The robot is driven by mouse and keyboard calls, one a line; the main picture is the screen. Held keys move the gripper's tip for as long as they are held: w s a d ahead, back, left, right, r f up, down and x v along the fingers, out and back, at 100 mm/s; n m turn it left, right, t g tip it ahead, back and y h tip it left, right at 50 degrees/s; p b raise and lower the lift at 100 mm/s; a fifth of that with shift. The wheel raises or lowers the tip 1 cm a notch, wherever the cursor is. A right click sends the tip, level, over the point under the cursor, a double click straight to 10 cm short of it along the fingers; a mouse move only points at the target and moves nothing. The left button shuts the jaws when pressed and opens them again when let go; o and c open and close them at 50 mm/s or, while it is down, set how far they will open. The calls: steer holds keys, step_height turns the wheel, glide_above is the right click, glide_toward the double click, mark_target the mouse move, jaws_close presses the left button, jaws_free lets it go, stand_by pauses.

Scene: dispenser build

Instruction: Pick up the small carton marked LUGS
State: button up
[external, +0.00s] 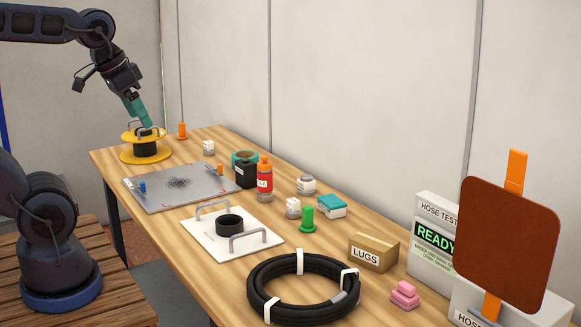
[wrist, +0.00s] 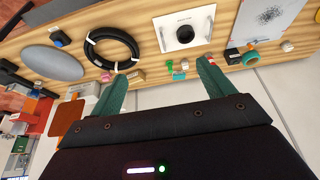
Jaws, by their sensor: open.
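The small carton marked LUGS (external: 373,252) is a brown box standing on the wooden bench, between the hose coil and the hose test box in the external view. In the wrist view it looks to be the small tan box (wrist: 136,77), partly hidden by the tip of the left finger. My gripper (external: 148,124) is at the far end of the bench, above the yellow spool and well away from the carton. In the wrist view my gripper (wrist: 162,70) has its two green fingers wide apart with nothing held between them.
A black hose coil (external: 258,308) lies in front of the carton. Pink blocks (external: 405,295) and the hose test box (external: 432,240) are to its right. A green peg (external: 307,219) and a teal-topped box (external: 331,206) stand to its left. The yellow spool (external: 146,157) is below my gripper.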

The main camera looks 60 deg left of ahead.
steer(key=shift+o, duration=0.9)
